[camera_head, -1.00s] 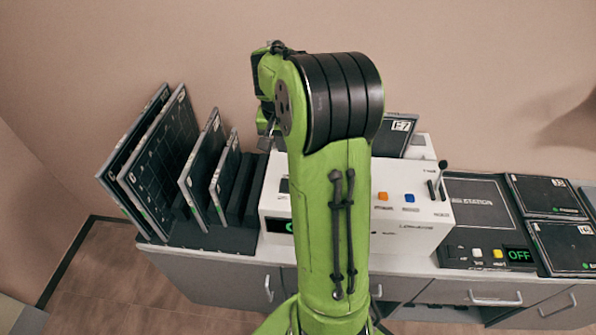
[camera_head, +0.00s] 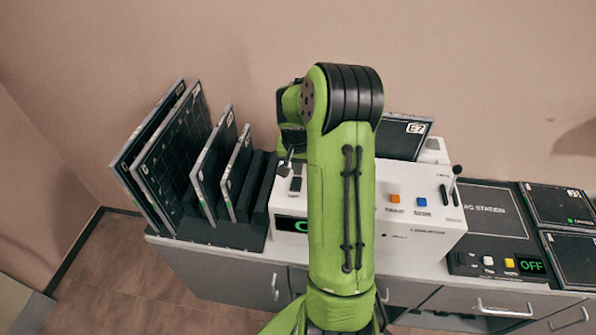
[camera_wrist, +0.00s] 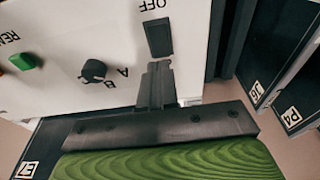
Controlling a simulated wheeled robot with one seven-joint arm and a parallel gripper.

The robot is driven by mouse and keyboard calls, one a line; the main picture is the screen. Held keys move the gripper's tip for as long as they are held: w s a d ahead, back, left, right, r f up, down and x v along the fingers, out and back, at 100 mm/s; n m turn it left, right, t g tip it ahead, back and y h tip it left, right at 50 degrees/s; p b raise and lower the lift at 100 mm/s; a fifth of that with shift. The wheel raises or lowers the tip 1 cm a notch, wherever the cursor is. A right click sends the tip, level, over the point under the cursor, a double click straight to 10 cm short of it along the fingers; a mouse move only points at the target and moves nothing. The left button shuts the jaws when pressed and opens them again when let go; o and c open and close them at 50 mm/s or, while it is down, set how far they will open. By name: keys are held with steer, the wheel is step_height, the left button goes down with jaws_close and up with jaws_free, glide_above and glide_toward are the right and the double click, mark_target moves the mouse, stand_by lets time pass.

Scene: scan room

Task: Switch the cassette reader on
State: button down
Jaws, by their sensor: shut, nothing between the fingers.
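The cassette reader (camera_head: 425,233) is a white box on the counter, partly hidden behind my arm. Its black rocker switch (camera_head: 296,184) is at its upper left; in the wrist view the switch (camera_wrist: 159,38) lies beside the printed word OFF. My gripper (camera_head: 286,166) is shut and empty above that corner. In the wrist view its fingertips (camera_wrist: 158,68) are just at the near end of the switch; I cannot tell whether they touch it. A green-lit display (camera_head: 292,225) on the reader's front is mostly hidden, so its word is unreadable.
A rack (camera_head: 236,234) of upright dark plates stands close left of the reader. A selector knob (camera_wrist: 93,70) and green button (camera_wrist: 26,61) are near the switch. An E7 plate (camera_head: 400,140) is at the reader's back. A station (camera_head: 487,212) showing OFF is right.

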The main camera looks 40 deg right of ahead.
steer(key=shift+w+d+f, duration=0.15)
steer(key=shift+f, duration=1)
steer(key=shift+w+f+y+p, duration=0.15)
steer(key=shift+y+p, duration=0.15)
steer(key=shift+p, duration=0.2)
steer(key=shift+d+f, duration=0.1)
steer(key=shift+s+a+r+b, duration=0.25)
steer(key=shift+s+a+b, duration=0.1)
steer(key=shift+s+a, duration=0.25)
step_height(320, 180, up, 14)
steer(key=w+d+p, duration=0.1)
steer(key=d+p, duration=0.1)
steer(key=p, duration=0.1)
steer(key=shift+w, duration=0.35)
